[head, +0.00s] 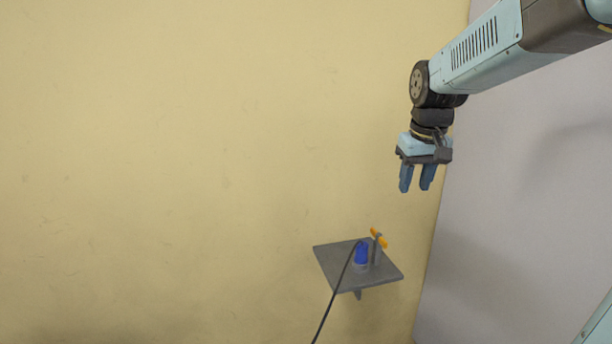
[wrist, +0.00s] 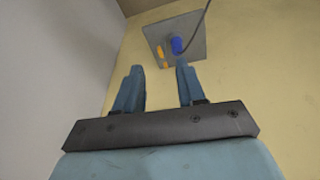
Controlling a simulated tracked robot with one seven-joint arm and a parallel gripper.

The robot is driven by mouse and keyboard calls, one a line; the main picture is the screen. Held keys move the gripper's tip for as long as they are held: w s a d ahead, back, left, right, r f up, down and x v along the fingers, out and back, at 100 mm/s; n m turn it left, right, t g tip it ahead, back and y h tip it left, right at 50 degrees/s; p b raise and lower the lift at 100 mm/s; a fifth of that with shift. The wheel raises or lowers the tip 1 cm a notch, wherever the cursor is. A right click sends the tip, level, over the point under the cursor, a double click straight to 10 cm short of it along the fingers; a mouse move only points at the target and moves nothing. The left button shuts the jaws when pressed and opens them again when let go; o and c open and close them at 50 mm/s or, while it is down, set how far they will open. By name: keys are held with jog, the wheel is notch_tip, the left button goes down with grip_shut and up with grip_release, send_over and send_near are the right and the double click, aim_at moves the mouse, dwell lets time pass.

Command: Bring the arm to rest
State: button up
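My gripper (head: 416,190) hangs from the arm at the upper right of the head view, fingers pointing down. It also shows in the wrist view (wrist: 158,68), with a clear gap between its two blue fingers and nothing between them. It is in free space, apart from everything. My arm (head: 490,45) reaches in from the upper right corner of the head view.
A grey square plate (head: 332,262) stands out near the yellow wall, below and left of my gripper. It holds a blue plug (head: 361,254) with a dark cable (head: 335,295) and an orange handle (head: 378,237). A grey wall (head: 520,220) is at right.

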jog(key=s+f+m+t, duration=0.1)
jog(key=s+f+t, duration=0.1)
jog(key=s, duration=1.7)
jog(key=shift+t, duration=0.3)
